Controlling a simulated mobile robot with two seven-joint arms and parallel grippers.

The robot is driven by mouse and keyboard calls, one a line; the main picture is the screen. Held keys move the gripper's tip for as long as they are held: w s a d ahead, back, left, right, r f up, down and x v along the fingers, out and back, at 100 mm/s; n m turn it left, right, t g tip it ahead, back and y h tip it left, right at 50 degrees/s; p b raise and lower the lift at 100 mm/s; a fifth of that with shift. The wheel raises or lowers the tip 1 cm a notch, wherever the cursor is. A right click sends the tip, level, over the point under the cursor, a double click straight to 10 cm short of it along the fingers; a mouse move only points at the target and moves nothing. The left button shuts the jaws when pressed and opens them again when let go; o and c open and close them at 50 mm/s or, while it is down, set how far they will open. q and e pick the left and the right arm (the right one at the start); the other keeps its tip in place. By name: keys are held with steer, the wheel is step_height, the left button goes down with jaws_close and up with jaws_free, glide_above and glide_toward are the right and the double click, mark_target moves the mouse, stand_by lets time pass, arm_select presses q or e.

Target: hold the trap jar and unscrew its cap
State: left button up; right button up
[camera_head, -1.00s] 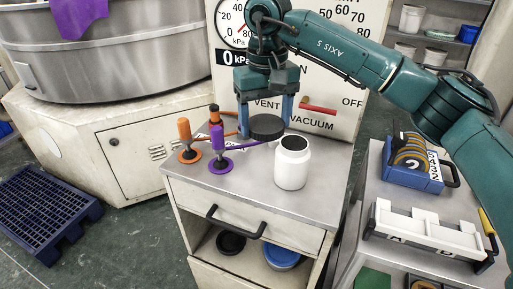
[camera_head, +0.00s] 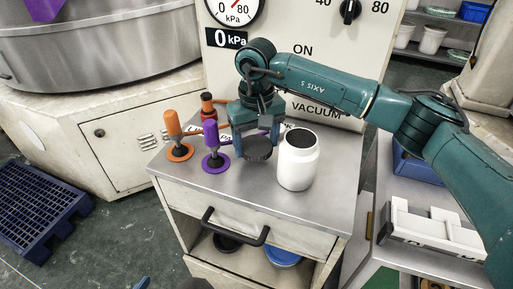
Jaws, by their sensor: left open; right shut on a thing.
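The white trap jar (camera_head: 298,168) stands upright on the grey cabinet top, its dark round mouth uncovered. My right gripper (camera_head: 257,150) is shut on the black cap (camera_head: 258,154), just left of the jar and apart from it. The cap is low over the cabinet top; I cannot tell whether it touches. Only small parts of my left gripper (camera_head: 168,284) show at the bottom edge, well below and left of the jar. It is open and empty, and most of it is out of frame.
An orange-handled tool (camera_head: 173,128), a purple-handled tool (camera_head: 211,137) and a red-and-black one (camera_head: 208,104) stand left of the cap. The cabinet's black handle (camera_head: 235,228) juts out in front. A vacuum panel (camera_head: 300,50) rises behind. The cabinet top is clear in front of the jar.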

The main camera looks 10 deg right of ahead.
mark_target(256, 145)
steer(key=shift+f, duration=1.6)
steer(key=o, duration=1.1)
steer(key=shift+r, duration=0.15)
